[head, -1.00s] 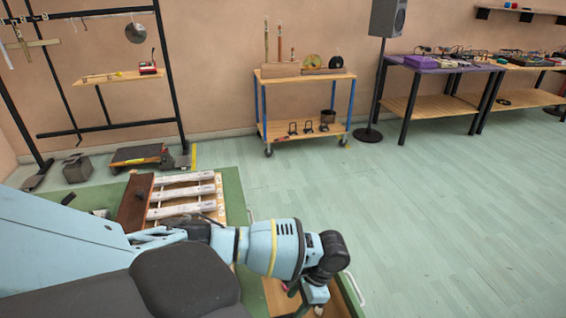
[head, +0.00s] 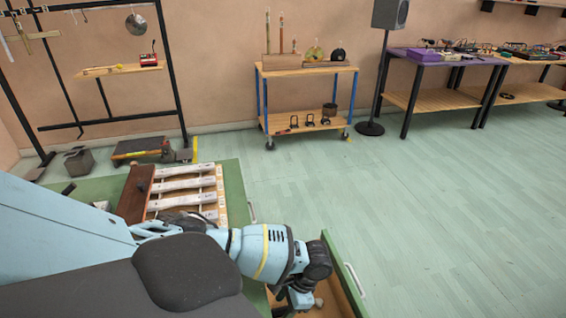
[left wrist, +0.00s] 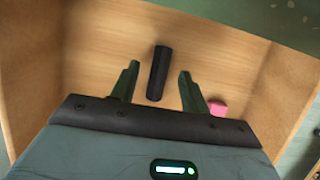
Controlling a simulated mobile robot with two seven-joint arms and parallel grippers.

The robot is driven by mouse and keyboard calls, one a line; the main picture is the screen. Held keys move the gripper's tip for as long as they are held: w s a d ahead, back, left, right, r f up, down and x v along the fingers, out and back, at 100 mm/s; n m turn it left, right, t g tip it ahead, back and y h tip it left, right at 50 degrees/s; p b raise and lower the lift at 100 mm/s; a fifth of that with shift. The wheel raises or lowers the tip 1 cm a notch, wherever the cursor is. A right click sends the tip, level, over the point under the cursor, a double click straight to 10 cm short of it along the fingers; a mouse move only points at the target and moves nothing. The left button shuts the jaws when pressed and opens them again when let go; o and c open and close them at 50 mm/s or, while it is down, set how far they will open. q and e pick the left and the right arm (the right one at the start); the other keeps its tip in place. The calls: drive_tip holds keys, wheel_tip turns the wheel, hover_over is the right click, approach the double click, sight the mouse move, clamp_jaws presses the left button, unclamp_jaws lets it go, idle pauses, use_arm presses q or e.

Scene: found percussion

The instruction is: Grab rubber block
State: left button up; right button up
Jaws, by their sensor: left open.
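In the left wrist view, a dark elongated piece (left wrist: 157,73) lies on the wooden floor of an open drawer. I cannot tell for certain which of the two is the rubber block. My left gripper (left wrist: 158,69) is open, its two green fingers on either side of the dark piece, with a gap on both sides. In the head view my left arm reaches down into the drawer (head: 345,275), and its gripper is mostly hidden. My right gripper is not in view.
A green-topped bench (head: 232,190) with a slatted instrument (head: 185,185) stands behind my arm. A wheeled cart (head: 307,97) is further back. The floor (head: 440,215) on the right is clear.

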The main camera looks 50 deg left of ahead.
sight(283, 309)
use_arm(q)
drive_tip(key=shift+s+a+f, duration=0.1)
drive_tip(key=shift+s+f, duration=0.1)
drive_tip(key=shift+f, duration=0.35)
clamp_jaws()
wheel_tip(283, 309, up, 18)
drive_tip(key=p, duration=0.3)
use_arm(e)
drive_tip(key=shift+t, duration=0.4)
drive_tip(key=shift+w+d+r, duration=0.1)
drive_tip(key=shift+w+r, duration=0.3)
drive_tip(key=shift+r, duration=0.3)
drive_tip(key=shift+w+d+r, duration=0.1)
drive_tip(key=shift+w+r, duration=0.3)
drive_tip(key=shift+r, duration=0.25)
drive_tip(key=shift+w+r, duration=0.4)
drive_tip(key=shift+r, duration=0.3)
